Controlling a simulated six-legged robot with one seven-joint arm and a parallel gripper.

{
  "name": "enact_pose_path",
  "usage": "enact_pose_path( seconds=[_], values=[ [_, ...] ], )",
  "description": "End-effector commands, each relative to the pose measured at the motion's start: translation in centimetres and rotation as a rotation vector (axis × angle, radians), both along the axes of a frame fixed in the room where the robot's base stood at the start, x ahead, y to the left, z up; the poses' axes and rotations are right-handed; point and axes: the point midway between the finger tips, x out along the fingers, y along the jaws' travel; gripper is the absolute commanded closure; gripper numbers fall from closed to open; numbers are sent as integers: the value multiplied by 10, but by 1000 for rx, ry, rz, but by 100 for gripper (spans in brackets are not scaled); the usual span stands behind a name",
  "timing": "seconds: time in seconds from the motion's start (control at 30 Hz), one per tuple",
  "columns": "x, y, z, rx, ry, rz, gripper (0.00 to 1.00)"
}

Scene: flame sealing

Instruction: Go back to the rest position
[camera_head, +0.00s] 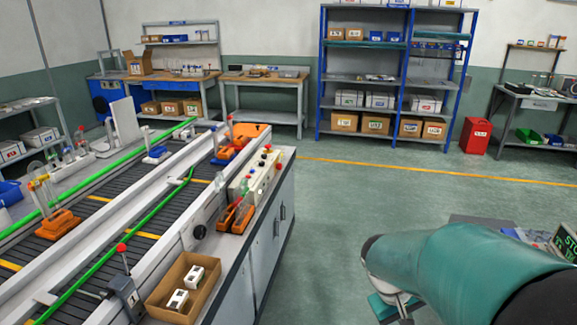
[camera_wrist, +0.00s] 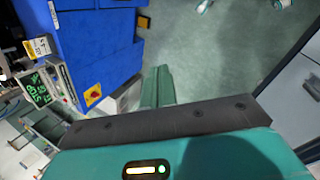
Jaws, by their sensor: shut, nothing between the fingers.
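My arm in teal covering reaches in from the lower right of the head view, over open floor and apart from the conveyor bench. My gripper shows in the wrist view as teal fingers (camera_wrist: 158,78) beyond a dark bar. The fingers are together, with nothing seen between them. They point past a blue machine (camera_wrist: 95,45) on the left, with floor beyond; I cannot tell how near it is.
The conveyor (camera_head: 120,215) on the left carries orange holders (camera_head: 58,224). A cardboard box (camera_head: 205,290) with small white items sits at its near end. A display with green characters (camera_head: 566,243) is at the right edge. Blue shelves (camera_head: 322,75) stand behind. The middle floor (camera_head: 345,215) is clear.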

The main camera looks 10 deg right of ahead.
Motion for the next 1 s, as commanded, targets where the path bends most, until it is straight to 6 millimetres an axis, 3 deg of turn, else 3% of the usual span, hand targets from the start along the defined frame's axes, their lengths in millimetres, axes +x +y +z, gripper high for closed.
enact_pose_path(
  seconds=[0.3,0.6,0.77,1.0],
  values=[
    [-13,84,70,183,-308,16,100],
    [-42,152,122,347,-554,61,100],
    [-52,168,133,389,-609,75,100],
    [-53,170,134,395,-615,77,100]
  ],
)
